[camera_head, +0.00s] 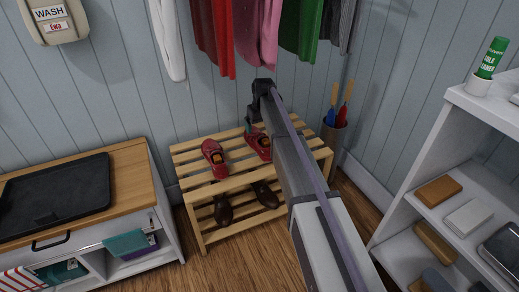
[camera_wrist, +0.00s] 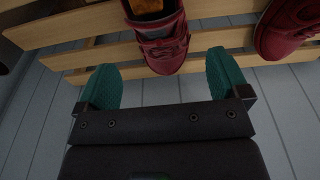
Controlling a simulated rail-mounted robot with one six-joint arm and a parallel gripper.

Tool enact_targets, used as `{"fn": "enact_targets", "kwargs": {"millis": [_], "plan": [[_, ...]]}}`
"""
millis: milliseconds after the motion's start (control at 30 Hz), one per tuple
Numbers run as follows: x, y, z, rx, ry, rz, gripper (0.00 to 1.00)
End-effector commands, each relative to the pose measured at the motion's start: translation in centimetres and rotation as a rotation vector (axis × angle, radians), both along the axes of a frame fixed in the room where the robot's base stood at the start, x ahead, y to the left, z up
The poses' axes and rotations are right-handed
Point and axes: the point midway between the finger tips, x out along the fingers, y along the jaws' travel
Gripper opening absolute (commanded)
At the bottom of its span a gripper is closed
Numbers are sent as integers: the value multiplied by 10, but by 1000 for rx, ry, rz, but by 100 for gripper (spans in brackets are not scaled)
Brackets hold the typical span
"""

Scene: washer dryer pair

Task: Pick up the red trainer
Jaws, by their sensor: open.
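Two red trainers rest on the top shelf of a slatted wooden rack. The left trainer (camera_head: 213,158) is clear in the head view, and the right trainer (camera_head: 258,146) is partly hidden by my gripper (camera_head: 252,127). In the wrist view my gripper (camera_wrist: 160,62) has its two green fingers spread wide and empty. One red trainer (camera_wrist: 164,45) lies just beyond the gap between the fingertips, and the other trainer (camera_wrist: 290,25) is off to the right.
The wooden rack (camera_head: 188,152) holds brown shoes (camera_head: 223,209) on its lower shelf. Clothes (camera_head: 255,30) hang above it. A holder (camera_head: 333,135) with coloured handles stands to its right. A white shelf unit (camera_head: 400,230) is at right, and a wood-topped cabinet (camera_head: 130,170) at left.

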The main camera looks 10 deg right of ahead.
Motion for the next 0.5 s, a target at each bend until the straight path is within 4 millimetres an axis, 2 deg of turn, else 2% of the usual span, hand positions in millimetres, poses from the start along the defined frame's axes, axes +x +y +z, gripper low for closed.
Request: {"fn": "enact_targets", "kwargs": {"millis": [33, 233, 500], "plan": [[2, 0, -18, 0, 0, 0, 94], [2, 1, -20, 0, 0, 0, 94], [9, 4, -70, 0, 0, 0, 94]]}}
